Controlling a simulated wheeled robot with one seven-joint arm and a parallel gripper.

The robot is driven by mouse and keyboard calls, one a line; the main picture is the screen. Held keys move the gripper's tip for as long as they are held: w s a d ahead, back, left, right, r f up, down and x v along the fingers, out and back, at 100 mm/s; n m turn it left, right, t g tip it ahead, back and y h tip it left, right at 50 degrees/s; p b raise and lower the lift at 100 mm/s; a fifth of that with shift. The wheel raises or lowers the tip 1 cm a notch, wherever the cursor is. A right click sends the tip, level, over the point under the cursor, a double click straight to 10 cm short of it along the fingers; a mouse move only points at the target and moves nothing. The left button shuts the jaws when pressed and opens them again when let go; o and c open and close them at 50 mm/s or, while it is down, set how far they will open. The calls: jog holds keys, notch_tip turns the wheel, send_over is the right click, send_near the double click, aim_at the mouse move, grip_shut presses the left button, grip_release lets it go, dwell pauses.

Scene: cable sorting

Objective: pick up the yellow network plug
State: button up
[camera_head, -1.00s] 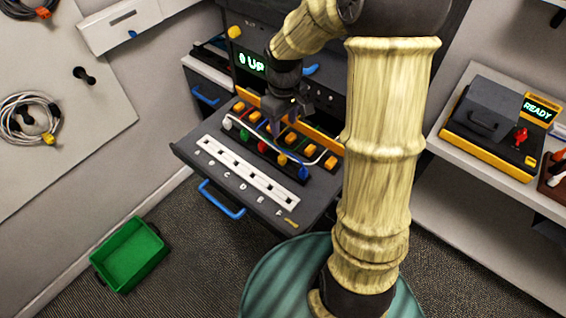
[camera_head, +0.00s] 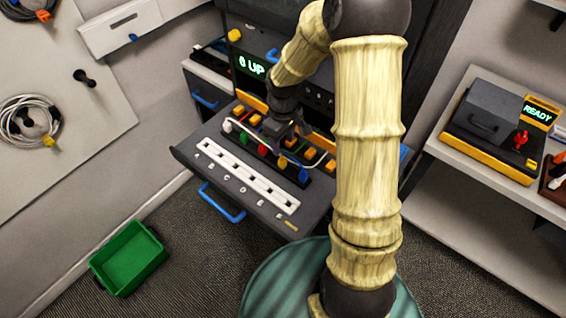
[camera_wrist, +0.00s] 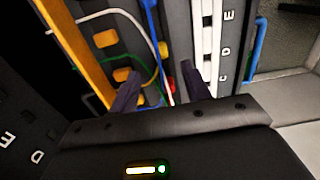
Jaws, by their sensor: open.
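The yellow network plug (camera_head: 282,161) stands in the row of coloured plugs on the open drawer, between the red plug (camera_head: 263,149) and the blue plug (camera_head: 303,175). In the wrist view the yellow plug (camera_wrist: 163,50) shows beyond my fingertips, with the red plug (camera_wrist: 171,83) nearer. My gripper (camera_head: 290,131) is just behind the plug row, low over the cables. In the wrist view my gripper (camera_wrist: 162,88) has its fingers apart, with cables showing between them. I see nothing held. Whether a finger touches a cable cannot be told.
A white slotted strip (camera_head: 247,178) with letters lies in front of the plugs. Orange blocks (camera_head: 309,153) sit behind them, with cables crossing between. A green bin (camera_head: 130,258) stands on the floor at left. A grey device (camera_head: 490,115) sits on the right shelf.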

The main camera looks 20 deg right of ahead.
aim_at(282, 159)
jog(key=shift+f, duration=2.25)
jog(key=shift+f, duration=0.1)
notch_tip(282, 159, down, 5)
jog(key=shift+w+a, duration=0.1)
jog(key=shift+c, duration=0.5)
grip_shut()
